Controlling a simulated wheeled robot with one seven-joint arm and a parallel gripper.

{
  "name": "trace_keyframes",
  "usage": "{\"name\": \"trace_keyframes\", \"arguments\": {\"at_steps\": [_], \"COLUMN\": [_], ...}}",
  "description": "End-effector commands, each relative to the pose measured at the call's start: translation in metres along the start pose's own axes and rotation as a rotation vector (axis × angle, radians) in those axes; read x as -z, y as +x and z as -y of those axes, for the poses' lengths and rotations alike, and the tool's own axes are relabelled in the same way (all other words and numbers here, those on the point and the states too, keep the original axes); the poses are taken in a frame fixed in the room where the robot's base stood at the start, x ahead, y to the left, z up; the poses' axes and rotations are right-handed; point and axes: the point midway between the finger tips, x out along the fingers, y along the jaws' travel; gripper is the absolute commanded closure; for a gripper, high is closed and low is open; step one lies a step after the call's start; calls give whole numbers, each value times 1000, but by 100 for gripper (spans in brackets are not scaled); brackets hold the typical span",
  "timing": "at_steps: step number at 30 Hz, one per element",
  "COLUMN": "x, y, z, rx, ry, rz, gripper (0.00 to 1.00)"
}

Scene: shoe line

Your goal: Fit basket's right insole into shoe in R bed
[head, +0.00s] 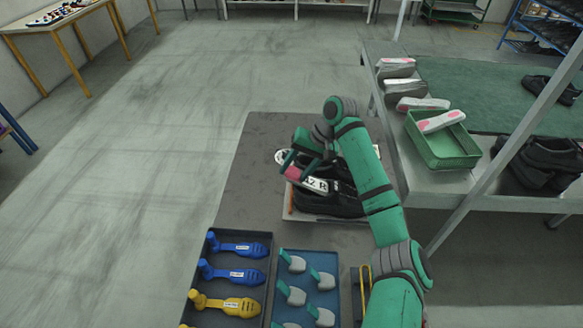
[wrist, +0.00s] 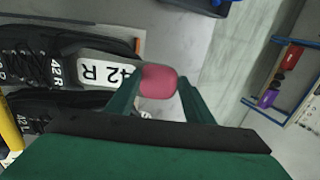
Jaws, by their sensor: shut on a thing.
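My gripper (wrist: 158,90) is shut on the pink heel end of a white insole (wrist: 95,70) printed "42 R"; it also shows in the head view (head: 314,184). The insole's front end reaches the opening of a black laced shoe (wrist: 25,60) marked "42 R"; how far inside it lies cannot be told. The heel end stays outside, between my fingers. A second black shoe (wrist: 30,105), marked "42 L", lies beside it. In the head view the shoes (head: 330,205) are partly behind my arm. The green basket (head: 465,160) on the bench holds another pink-and-white insole (head: 442,121).
A tray of blue and yellow tools (head: 268,259) and a blue tray of grey-green pieces (head: 327,259) lie in front of the shoes. Several insole bundles (head: 396,67) line the bench at right. The grey surface (head: 250,160) left of the shoes is clear.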

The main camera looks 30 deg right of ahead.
Motion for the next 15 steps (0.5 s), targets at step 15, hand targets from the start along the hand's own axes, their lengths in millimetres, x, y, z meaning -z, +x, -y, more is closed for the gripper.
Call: {"name": "trace_keyframes", "arguments": {"at_steps": [15], "x": [-1], "y": [-3], "z": [-31], "rx": [-38], "ry": [3], "rz": [0], "gripper": [90]}}
